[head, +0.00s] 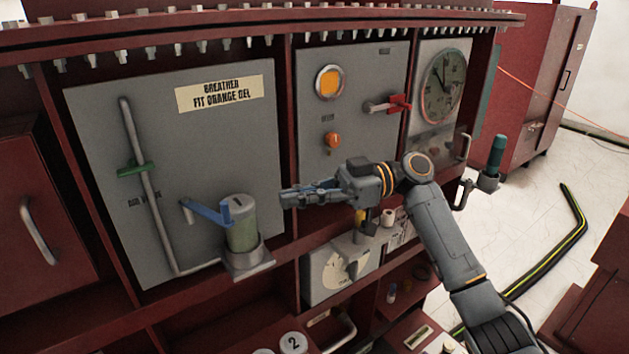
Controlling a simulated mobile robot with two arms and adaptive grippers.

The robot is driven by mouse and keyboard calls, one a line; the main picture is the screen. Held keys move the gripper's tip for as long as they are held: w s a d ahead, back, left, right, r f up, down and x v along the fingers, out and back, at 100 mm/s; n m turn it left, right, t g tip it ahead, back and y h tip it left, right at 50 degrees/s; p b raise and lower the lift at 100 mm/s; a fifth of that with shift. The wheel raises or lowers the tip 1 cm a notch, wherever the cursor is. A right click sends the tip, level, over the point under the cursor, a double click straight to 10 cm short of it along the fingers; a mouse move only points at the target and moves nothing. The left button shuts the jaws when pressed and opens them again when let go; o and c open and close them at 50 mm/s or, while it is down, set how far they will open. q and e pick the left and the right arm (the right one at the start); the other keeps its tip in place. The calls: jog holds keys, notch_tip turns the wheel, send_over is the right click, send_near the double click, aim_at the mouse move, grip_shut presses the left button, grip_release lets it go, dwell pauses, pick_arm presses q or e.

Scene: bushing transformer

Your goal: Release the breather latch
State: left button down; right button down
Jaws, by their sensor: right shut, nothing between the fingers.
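The breather (242,232) is a green-grey canister with a grey cap. It stands upright in a grey holder (248,264) on the left panel. A blue latch lever (205,211) reaches from a small grey bracket on the panel to the canister's upper left side. My right gripper (284,198) is shut and empty. It points left, a little to the right of the canister's top, with a gap between them. My left gripper is not in view.
A grey pipe with a green handle (136,168) runs down the left panel (90,120). The middle panel has an orange lamp (329,82), an orange knob (333,140) and a red-handled lever (398,104). A round gauge (443,88) is to the right. A shelf holds small items below my right arm.

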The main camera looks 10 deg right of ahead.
aim_at(249, 206)
jog(key=a+p, duration=0.1)
jog(key=a, duration=0.1)
jog(key=a+p, duration=0.1)
jog(key=a, duration=0.2)
jog(key=a+p, duration=0.1)
jog(key=a, duration=0.1)
jog(key=shift+s+a+p, duration=0.3)
jog(key=shift+s+a, duration=0.05)
jog(key=shift+s, duration=0.05)
jog(key=shift+f, duration=0.1)
